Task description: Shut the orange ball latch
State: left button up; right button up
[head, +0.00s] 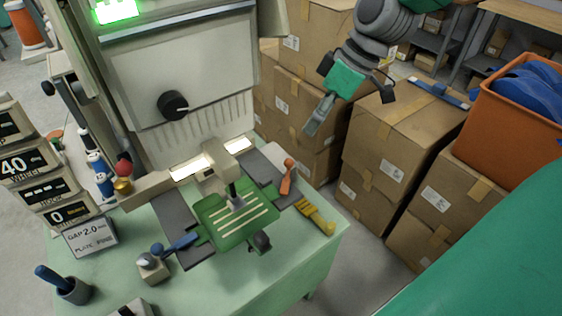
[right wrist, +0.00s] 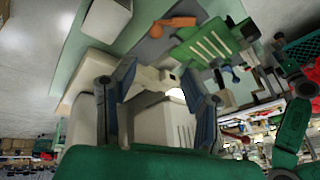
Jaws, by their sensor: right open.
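The orange ball latch (head: 287,178) is a short orange lever with a rounded end, at the right side of the machine's grey bed beside the green slotted plate (head: 238,219). It leans up, with its ball end at the top. In the right wrist view the orange latch (right wrist: 174,25) shows at the top, beside the green plate (right wrist: 208,42). My right gripper (head: 314,124) hangs above and to the right of the latch, apart from it, in front of the boxes. In the right wrist view my right gripper (right wrist: 157,74) has its fingers spread and empty. My left gripper is out of view.
A yellow bracket (head: 315,216) lies on the green table (head: 318,252) near the latch. A blue-handled lever (head: 178,244) and a black knob (head: 260,241) sit by the plate. Cardboard boxes (head: 394,150) stand right of the table. The machine's column (head: 185,75) rises behind.

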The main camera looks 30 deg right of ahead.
aim_at(290, 160)
jog(key=shift+d+b+x, duration=0.15)
jog(key=shift+b+x, duration=0.3)
jog(key=shift+x, duration=2.65)
jog(key=shift+d+b+x, duration=0.1)
jog(key=shift+b+x, duration=0.3)
jog(key=shift+x, duration=2.75)
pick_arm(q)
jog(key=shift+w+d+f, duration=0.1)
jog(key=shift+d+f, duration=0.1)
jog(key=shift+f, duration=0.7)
pick_arm(e)
jog(key=shift+d+f, duration=0.1)
jog(key=shift+d, duration=0.05)
